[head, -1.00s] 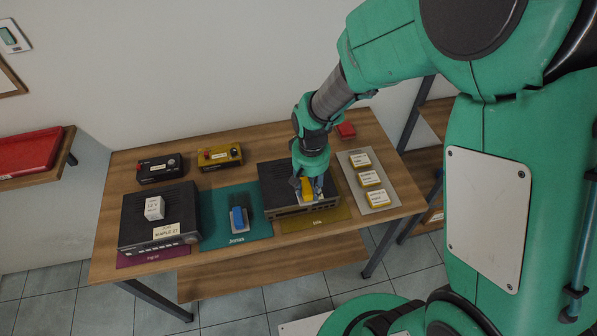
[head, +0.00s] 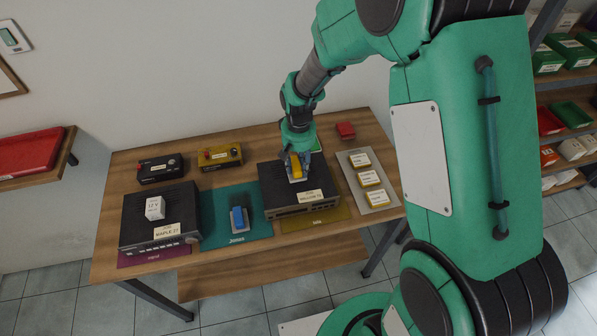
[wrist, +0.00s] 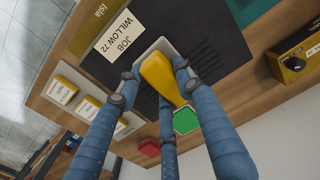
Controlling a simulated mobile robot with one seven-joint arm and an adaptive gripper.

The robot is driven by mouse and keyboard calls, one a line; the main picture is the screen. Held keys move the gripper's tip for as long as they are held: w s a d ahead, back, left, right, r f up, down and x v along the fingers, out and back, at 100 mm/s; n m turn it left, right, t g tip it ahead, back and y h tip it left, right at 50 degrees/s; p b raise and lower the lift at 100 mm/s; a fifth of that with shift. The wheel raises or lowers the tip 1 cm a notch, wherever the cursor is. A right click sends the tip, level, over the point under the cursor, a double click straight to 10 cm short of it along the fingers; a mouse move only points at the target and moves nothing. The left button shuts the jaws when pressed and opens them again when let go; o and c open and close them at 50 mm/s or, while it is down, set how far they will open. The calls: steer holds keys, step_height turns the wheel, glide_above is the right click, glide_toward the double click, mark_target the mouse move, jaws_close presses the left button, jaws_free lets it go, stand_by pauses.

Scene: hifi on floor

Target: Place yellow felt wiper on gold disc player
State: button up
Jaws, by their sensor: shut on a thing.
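The yellow felt wiper (head: 294,171) has a yellow handle on a pale grey pad; it also shows in the wrist view (wrist: 158,76). My gripper (head: 296,168) is shut on its handle, with blue fingers around it in the wrist view (wrist: 160,85). The wiper is over the top of the disc player (head: 280,210), a dark box with a brownish front on a gold mat marked Isla (head: 322,217). The pad looks on or just above the lid; I cannot tell whether it touches. A paper label, WILLOW 72 (wrist: 122,34), lies on the player's front part.
A blue wiper (head: 238,219) sits on a teal mat (head: 215,230). A black device (head: 160,168) and a yellow device (head: 220,156) stand behind. A grey tray (head: 358,183) of boxes is right.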

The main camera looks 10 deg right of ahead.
mark_target(298, 165)
steer(key=shift+f, duration=1.75)
steer(key=shift+f, duration=0.15)
steer(key=o, duration=1.2)
steer(key=shift+c, duration=0.2)
step_height(298, 165, up, 10)
steer(key=shift+r, duration=1.15)
